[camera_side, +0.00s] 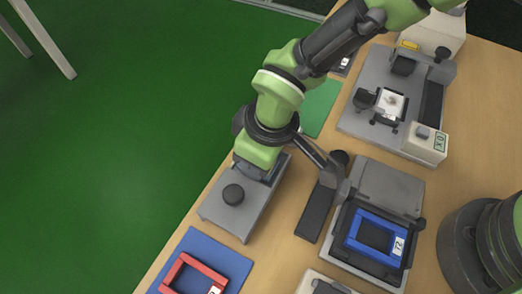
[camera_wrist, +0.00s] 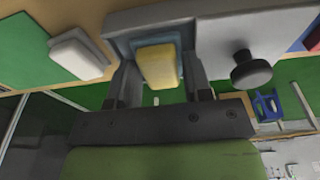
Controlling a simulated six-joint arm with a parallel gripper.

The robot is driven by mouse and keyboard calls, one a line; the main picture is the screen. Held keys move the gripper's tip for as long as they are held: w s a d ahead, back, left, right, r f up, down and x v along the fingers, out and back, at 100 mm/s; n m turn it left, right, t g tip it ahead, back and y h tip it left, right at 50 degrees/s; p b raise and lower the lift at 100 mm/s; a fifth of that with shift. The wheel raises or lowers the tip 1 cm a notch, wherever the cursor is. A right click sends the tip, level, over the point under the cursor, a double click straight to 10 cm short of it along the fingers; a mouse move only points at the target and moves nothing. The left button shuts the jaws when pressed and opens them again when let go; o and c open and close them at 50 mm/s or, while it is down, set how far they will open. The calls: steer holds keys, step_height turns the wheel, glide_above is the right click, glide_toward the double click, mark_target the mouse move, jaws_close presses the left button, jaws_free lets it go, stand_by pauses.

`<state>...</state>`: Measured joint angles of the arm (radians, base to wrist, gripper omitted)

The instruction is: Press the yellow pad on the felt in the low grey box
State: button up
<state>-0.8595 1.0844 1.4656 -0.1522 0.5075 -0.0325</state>
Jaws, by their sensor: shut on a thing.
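The low grey box (camera_side: 222,216) lies on the wooden table, below my arm in the side view. It also shows across the top of the wrist view (camera_wrist: 222,32), with a round black knob (camera_wrist: 250,70) on it. My gripper (camera_wrist: 160,78) is shut on the yellow pad (camera_wrist: 158,66), one dark finger on each side. A pale blue felt patch (camera_wrist: 176,42) shows behind the pad, partly hidden by it. The pad is over the felt; I cannot tell whether they touch. In the side view the pad and felt are hidden behind my wrist.
A blue mat (camera_side: 228,258) with a red frame (camera_side: 186,274) lies in front of the box. To the right stands a grey fixture (camera_side: 388,188) holding a blue frame (camera_side: 357,243). A grey machine (camera_side: 358,70) is at the back right. A white block (camera_wrist: 76,55) shows left in the wrist view.

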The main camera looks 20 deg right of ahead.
steer(key=shift+r, duration=3.5)
steer(key=w+d+r+m, duration=0.2)
steer(key=w+d, duration=0.1)
steer(key=d, duration=0.4)
steer(key=w+d+r+m, duration=0.2)
steer(key=d, duration=0.5)
steer(key=s+d+r+m, duration=0.2)
steer(key=d, duration=0.6)
steer(key=s+d+r+m+h, duration=0.1)
steer(key=d+r+m, duration=0.1)
steer(key=d, duration=0.6)
steer(key=shift+s+m+t, duration=0.3)
steer(key=shift+s+m, duration=0.1)
steer(key=shift+m, duration=0.1)
